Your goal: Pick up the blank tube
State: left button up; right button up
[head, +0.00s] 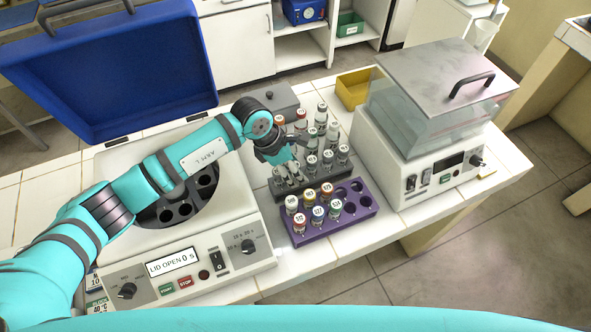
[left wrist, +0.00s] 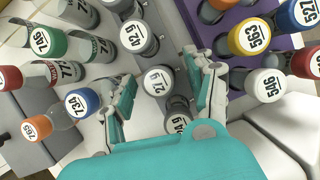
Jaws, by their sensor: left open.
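My left gripper (head: 278,158) reaches down from the left over the near-left end of the grey rack (head: 318,187). In the left wrist view my left gripper (left wrist: 150,65) is open, with its fingers on either side of a row of grey-capped tubes. No finger clearly grips a tube. I cannot tell which tube is the blank one; the caps I can read carry numbers. My right gripper is not in view.
A purple rack (head: 352,222) with colour-capped tubes and empty holes stands in front. A centrifuge (head: 240,215) with its blue lid (head: 120,75) raised is at left. A glass-covered incubator (head: 420,140) is at right. A yellow bin (head: 353,90) stands behind.

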pick_arm(q)
jog(key=shift+d+f, duration=0.1)
jog(key=shift+f, duration=0.1)
jog(key=c, duration=1.1)
jog(key=shift+o, duration=0.2)
jog(key=shift+r, duration=0.1)
